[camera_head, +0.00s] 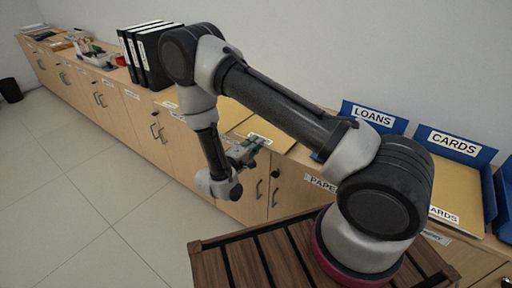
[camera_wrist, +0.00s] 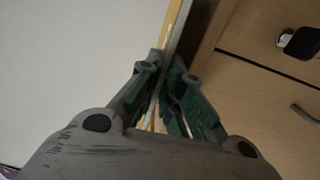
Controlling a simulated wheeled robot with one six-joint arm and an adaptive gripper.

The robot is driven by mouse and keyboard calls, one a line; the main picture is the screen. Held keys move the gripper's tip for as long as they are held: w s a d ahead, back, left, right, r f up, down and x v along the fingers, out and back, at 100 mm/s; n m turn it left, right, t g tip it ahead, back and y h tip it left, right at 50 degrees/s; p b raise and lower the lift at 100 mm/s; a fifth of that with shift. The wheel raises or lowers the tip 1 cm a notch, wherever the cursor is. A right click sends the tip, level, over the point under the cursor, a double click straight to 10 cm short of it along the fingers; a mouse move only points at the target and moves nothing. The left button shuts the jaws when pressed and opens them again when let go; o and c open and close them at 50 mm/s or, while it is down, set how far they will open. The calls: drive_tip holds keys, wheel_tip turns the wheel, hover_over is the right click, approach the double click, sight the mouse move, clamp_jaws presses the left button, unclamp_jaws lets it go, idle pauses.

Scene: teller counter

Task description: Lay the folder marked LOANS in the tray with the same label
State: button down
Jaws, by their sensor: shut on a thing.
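My gripper (camera_head: 250,148) is at the front edge of the counter, shut on the edge of a yellow folder (camera_head: 275,131). In the wrist view the closed fingers (camera_wrist: 163,82) pinch a thin yellow and white edge (camera_wrist: 172,35). A white label shows on this folder, but its word is too small to read, so I cannot tell whether it says LOANS. The blue tray marked LOANS (camera_head: 374,115) stands to the right; my arm hides most of its inside. Another yellow folder (camera_head: 229,113) lies to the left of the held one.
A blue tray marked CARDS (camera_head: 457,146) holds a yellow folder labelled CARDS (camera_head: 455,190). Several black binders (camera_head: 150,55) stand upright at the left. Cabinet doors with handles (camera_wrist: 300,42) lie below the counter edge.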

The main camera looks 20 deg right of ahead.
drive_tip(key=s+a+r, duration=0.5)
drive_tip(key=s+a, duration=0.3)
drive_tip(key=a, duration=0.3)
drive_tip(key=shift+s+a, duration=0.15)
idle(0.3)
